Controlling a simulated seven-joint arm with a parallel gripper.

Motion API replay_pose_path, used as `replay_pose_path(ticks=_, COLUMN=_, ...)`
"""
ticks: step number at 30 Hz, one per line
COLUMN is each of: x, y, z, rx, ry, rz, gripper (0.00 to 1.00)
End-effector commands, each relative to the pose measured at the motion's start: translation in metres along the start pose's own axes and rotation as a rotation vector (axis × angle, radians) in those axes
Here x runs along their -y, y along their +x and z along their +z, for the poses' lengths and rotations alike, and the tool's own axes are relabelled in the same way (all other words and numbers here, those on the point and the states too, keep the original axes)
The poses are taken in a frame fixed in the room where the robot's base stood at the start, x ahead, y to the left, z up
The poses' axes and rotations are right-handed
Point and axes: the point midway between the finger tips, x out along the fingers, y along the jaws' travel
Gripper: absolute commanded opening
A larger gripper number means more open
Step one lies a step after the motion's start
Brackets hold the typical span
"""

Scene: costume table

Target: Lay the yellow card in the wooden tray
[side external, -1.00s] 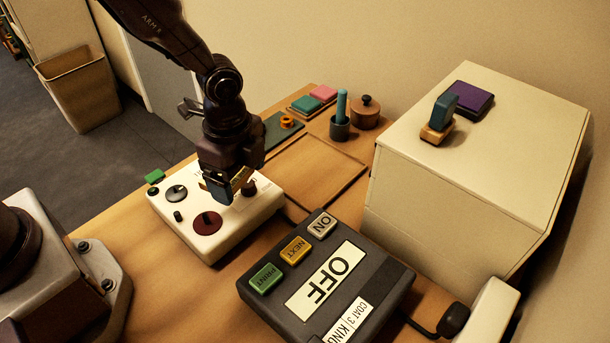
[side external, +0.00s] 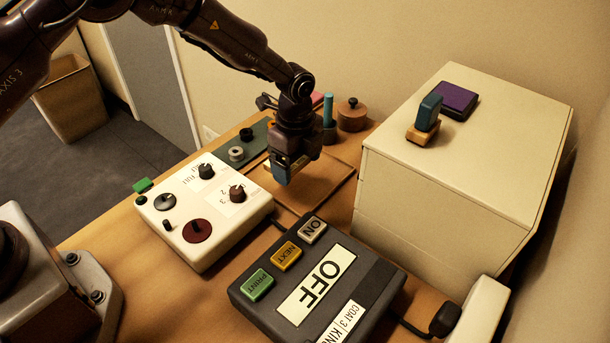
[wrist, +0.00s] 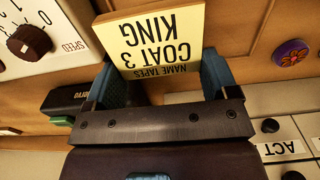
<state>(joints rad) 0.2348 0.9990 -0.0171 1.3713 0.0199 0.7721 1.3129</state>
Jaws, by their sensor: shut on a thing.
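My gripper (side external: 281,182) is shut on the yellow card (wrist: 160,38), which stands between the blue fingers in the wrist view. The card's printing reads KING, COAT 3 and NAME TAPES, upside down. In the side external view only a thin bit of the card shows beside the fingers. The wooden tray (side external: 331,201) is a flat brown board with a low rim. My gripper is above its left part and hides some of it. I cannot tell how high the card is above the tray.
A white dial box (side external: 232,218) stands left of the tray, and a dark button console (side external: 377,268) stands in front. A cream cabinet (side external: 480,150) rises at the right. Behind are a green mat (side external: 258,144), a blue stick in a cup (side external: 328,108) and a lidded round pot (side external: 352,118).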

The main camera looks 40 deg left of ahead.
Motion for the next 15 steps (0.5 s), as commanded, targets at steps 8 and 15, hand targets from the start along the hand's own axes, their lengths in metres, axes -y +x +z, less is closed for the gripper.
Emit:
replay_pose_path(ticks=8, x=0.017, y=0.02, z=-0.004, rx=0.0, ry=0.0, rz=0.0, gripper=0.57)
replay_pose_path(ticks=15, x=0.019, y=0.049, z=-0.005, rx=0.001, ry=0.001, rz=0.001, gripper=0.57)
